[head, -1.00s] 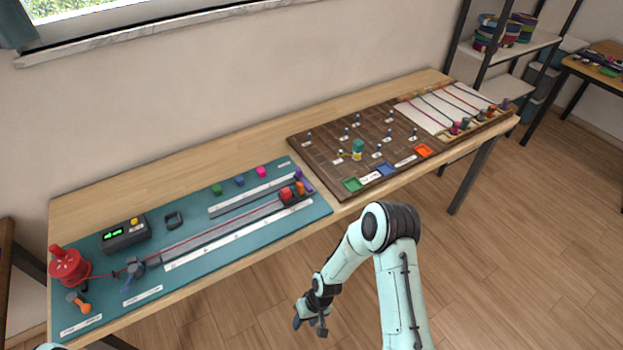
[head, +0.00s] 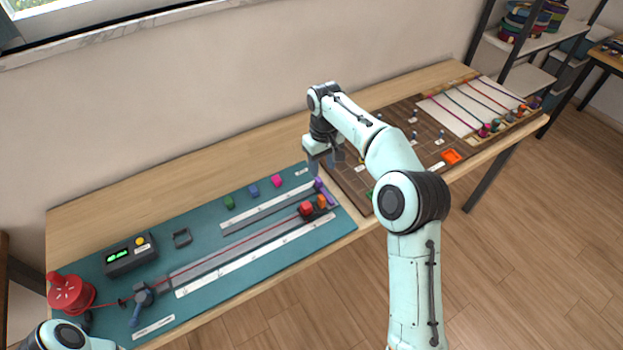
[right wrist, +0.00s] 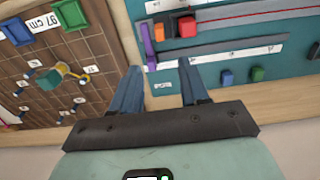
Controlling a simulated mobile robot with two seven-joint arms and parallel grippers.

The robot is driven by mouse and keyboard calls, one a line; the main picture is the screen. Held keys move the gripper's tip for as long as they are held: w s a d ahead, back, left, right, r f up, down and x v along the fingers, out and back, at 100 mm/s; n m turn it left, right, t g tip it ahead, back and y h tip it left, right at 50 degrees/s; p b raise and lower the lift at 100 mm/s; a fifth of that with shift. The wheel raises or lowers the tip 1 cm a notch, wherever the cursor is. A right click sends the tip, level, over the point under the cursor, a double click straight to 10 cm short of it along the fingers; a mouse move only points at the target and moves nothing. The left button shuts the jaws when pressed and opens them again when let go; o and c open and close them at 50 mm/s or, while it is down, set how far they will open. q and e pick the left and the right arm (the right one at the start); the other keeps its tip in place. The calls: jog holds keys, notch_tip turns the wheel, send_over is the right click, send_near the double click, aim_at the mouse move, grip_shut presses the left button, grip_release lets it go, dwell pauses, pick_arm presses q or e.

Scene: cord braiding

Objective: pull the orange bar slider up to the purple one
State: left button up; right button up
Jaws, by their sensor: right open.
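The orange block (head: 322,201) sits at the right end of the long grey rail on the teal mat, next to a red block (head: 306,209). The purple bar (head: 325,192) lies slanted just behind and beside it. In the right wrist view, the orange block (right wrist: 167,27) lies between the purple bar (right wrist: 148,46) and the red block (right wrist: 187,27). My right gripper (head: 325,168) is open and empty, above the mat's back right corner. Its fingertips (right wrist: 159,68) point toward the purple bar's end, apart from it. My left gripper is out of view.
Green (head: 229,202), blue (head: 254,190) and pink (head: 277,181) blocks stand behind the shorter rail. A brown pegboard (head: 345,180) lies right of the mat, partly hidden by my right arm. A red reel (head: 70,293) and a display box (head: 131,256) stand at left.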

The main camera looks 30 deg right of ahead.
aim_at(322, 197)
jog(key=f, duration=0.4)
jog(key=f+b, duration=0.1)
jog(key=f, duration=0.2)
jog(key=f+b, duration=0.1)
jog(key=f, duration=0.3)
jog(key=shift+s+f, duration=0.25)
jog(key=shift+f, duration=0.85)
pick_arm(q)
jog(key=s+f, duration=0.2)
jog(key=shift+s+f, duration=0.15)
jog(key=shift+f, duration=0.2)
pick_arm(e)
grip_shut()
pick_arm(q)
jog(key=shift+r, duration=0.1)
pick_arm(e)
jog(key=shift+r, duration=0.1)
